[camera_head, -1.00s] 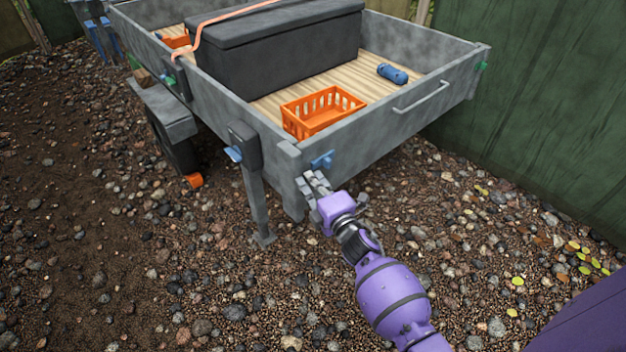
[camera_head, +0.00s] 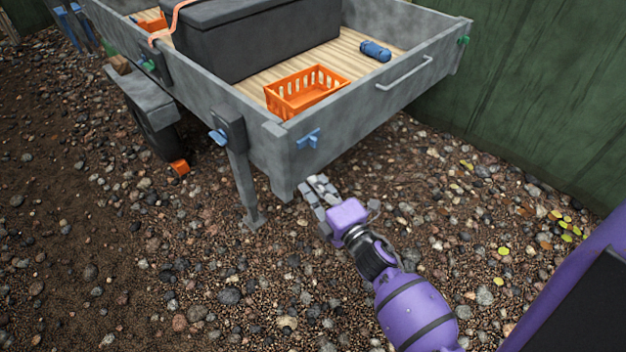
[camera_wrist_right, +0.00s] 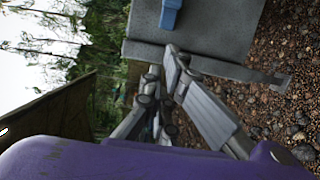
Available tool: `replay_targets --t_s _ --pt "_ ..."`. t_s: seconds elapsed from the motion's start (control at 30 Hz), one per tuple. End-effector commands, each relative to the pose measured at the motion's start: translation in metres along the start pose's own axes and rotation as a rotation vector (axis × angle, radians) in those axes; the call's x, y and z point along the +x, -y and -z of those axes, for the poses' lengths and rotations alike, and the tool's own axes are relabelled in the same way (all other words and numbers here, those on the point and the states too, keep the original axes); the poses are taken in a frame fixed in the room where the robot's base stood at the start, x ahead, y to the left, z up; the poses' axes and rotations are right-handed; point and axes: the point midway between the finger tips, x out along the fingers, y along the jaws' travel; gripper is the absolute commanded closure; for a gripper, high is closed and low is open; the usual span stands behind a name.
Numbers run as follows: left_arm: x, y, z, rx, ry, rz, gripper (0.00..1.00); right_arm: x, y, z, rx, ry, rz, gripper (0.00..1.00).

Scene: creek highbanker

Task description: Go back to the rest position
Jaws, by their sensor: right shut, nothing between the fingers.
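My right gripper (camera_head: 314,187), on a purple arm, is shut and empty. In the head view it is over the gravel, just below the near corner of the grey trailer (camera_head: 345,128). A blue latch (camera_head: 308,139) sits on the trailer's tailgate above the fingertips, apart from them. In the right wrist view the grey fingers (camera_wrist_right: 165,75) point at the trailer's grey panel (camera_wrist_right: 215,30), and the blue latch (camera_wrist_right: 171,12) shows at the top. My left gripper is in neither view.
The trailer bed holds an orange crate (camera_head: 318,90), a dark box (camera_head: 262,40) and a blue rolled item (camera_head: 375,50). A support leg (camera_head: 243,185) stands at the corner. An orange wheel chock (camera_head: 180,167) lies by the wheel. A green wall (camera_head: 530,100) is at right. Open gravel (camera_head: 200,270) lies in front.

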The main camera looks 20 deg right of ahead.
Motion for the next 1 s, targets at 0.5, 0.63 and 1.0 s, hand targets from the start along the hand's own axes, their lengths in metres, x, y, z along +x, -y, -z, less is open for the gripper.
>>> replay_targets --t_s 0.5,0.63,1.0 --pt "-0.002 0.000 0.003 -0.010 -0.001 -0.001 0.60 -0.009 0.009 -0.007 0.417 0.101 0.068 1.00" --pt "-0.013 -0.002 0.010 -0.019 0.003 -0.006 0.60 -0.058 0.031 0.001 0.745 0.201 0.180 1.00" --pt "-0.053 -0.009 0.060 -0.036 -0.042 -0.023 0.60 -0.259 0.064 0.062 1.421 0.553 0.496 1.00"
